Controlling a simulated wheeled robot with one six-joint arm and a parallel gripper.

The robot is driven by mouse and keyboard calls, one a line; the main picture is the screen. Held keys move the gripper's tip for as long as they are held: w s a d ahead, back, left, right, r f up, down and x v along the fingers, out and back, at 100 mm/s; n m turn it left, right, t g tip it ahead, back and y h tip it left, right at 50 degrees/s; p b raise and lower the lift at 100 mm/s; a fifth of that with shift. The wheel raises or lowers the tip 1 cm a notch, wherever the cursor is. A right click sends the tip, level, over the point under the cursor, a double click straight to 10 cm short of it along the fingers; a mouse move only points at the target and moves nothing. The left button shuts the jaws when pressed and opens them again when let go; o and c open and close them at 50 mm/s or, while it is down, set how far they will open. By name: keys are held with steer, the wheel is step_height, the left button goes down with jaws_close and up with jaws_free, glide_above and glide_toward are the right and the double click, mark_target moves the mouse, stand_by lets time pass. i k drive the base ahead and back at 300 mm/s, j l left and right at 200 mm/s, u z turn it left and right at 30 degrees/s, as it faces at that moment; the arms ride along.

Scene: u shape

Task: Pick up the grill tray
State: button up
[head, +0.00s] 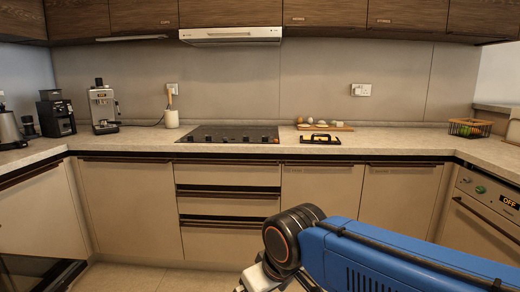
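A small dark tray (320,139) with a raised handle and something yellow in it, which looks like the grill tray, lies on the back counter near its front edge. It is right of the cooktop and in front of a wooden board. Its details are too small to tell. My blue arm is at the lower right, well in front of the counter and apart from the tray. My gripper is not clearly in view; only a pale part below the dark joint shows at the bottom edge.
A black cooktop (228,134) is left of the tray. A wooden board (338,128) with small round items lies behind it. A utensil holder (171,118), coffee machine (103,108) and grinder (56,115) stand left. A wire basket (470,127) stands right. Counters surround the floor in a U.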

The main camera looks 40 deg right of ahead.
mark_target(320, 136)
steer(key=z, duration=1.35)
